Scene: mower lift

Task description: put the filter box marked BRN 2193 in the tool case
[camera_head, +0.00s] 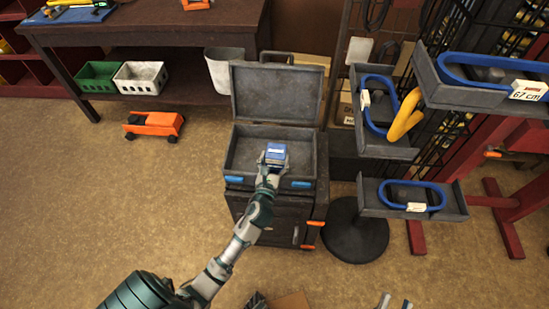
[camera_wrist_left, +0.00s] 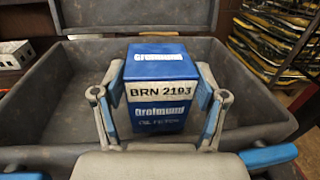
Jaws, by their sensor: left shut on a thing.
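The blue filter box with a white band marked BRN 2193 (camera_wrist_left: 160,92) is upright between the fingers of my left gripper (camera_wrist_left: 162,100). In the head view the filter box (camera_head: 276,151) shows over the inside of the grey tool case (camera_head: 239,150). The left gripper (camera_head: 274,163) is shut on its sides. The tool case is open, its lid tilted up at the back; its wall also shows in the left wrist view (camera_wrist_left: 255,85). I cannot tell whether the box touches the case floor. My right gripper (camera_head: 395,302) shows only its parted fingertips at the bottom edge, with nothing between them.
The case stands on a dark cabinet (camera_head: 268,218). Grey trays with blue loops (camera_head: 413,197) stand to the right on a round-based stand (camera_head: 355,235). A workbench (camera_head: 150,28) is at the back left, with an orange cart (camera_head: 154,124) on the floor.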

